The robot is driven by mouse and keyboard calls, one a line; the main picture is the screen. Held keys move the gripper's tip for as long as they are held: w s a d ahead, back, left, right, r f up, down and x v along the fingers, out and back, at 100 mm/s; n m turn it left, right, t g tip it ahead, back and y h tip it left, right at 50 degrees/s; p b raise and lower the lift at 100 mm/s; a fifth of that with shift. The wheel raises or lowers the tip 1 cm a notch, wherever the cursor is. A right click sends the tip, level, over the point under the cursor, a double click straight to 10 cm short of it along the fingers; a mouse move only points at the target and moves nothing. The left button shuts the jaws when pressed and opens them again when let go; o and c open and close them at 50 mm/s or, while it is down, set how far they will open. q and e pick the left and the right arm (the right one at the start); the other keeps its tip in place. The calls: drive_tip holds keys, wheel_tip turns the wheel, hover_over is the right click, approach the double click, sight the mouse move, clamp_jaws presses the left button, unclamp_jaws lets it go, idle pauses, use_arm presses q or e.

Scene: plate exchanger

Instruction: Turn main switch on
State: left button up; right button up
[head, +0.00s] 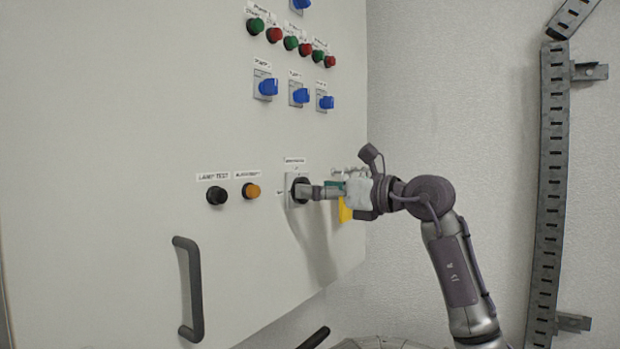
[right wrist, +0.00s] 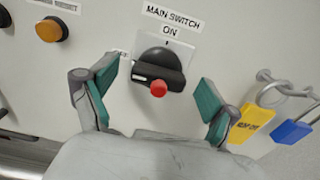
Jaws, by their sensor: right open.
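The main switch (right wrist: 160,66) is a black rotary knob on a pale plate, with a red tip at the lower part of its handle. A "MAIN SWITCH" label and the word "ON" sit above it; a partly hidden mark is at its left. In the head view the switch (head: 299,188) is at the cabinet's lower right, partly covered by my gripper. My right gripper (right wrist: 157,85) is open, its green-padded fingers on either side of the knob, with no clear contact. It also shows in the head view (head: 318,191). My left gripper is not in view.
A yellow padlock (right wrist: 248,122) and a blue padlock (right wrist: 292,131) hang close to the right finger. An orange button (head: 251,190) and a black button (head: 216,195) are left of the switch. A dark door handle (head: 192,290) juts out below. Blue selectors (head: 267,87) sit above.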

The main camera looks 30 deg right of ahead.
drive_tip(key=shift+x, duration=1.05)
drive_tip(key=c, duration=1.2)
drive_tip(key=shift+o, duration=0.2)
